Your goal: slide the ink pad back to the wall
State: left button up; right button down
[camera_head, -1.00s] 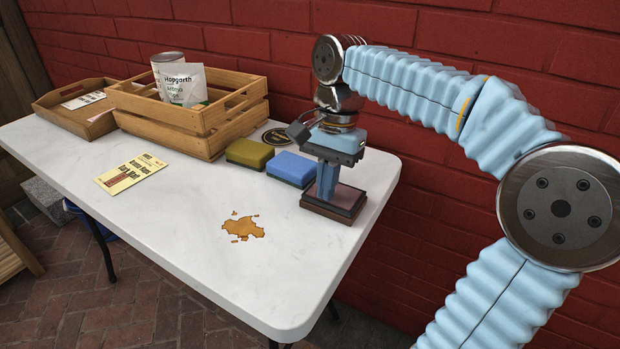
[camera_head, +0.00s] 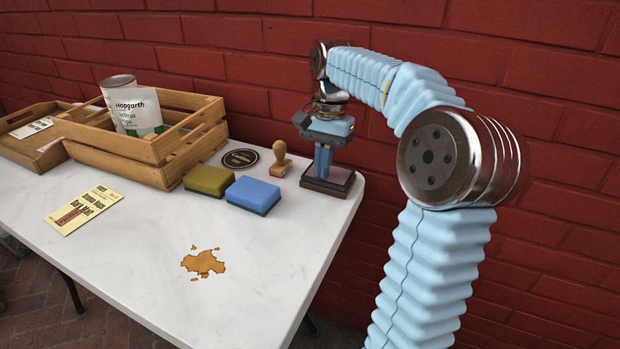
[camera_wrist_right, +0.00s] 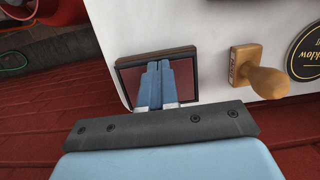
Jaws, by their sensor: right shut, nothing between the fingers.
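The ink pad (camera_head: 340,188) is a low dark box with a wooden edge, at the back right corner of the white table near the wall. It also shows in the right wrist view (camera_wrist_right: 131,84), with a dark red top close to the table's edge. My right gripper (camera_head: 321,174) is shut and empty, pointing down with its fingertips at the pad's top. In the right wrist view its fingers (camera_wrist_right: 158,68) cover part of the pad; whether they touch it I cannot tell. My left gripper is not in view.
A wooden stamp (camera_head: 281,162) stands left of the pad, by a round black coaster (camera_head: 240,159). Blue (camera_head: 253,194) and olive (camera_head: 209,180) sponges, a crate (camera_head: 160,172) and a yellow card (camera_head: 84,210) lie further left. A brown spill (camera_head: 203,262) marks the front. Red brick wall (camera_head: 420,40) stands behind.

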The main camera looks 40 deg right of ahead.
jog(key=shift+w+d+f, duration=0.1)
jog(key=shift+d+f, duration=0.15)
jog(key=shift+d, duration=0.2)
jog(key=shift+w+d+f, duration=0.1)
jog(key=shift+d+f, duration=0.1)
jog(key=shift+d, duration=0.25)
jog(key=shift+w+d+r, duration=0.15)
jog(key=shift+w+r, duration=0.05)
jog(key=shift+r, duration=0.3)
notch_tip(320, 180, up, 7)
jog(key=shift+w+d+r, duration=0.15)
jog(key=shift+w+d, duration=0.05)
jog(key=shift+d, duration=0.25)
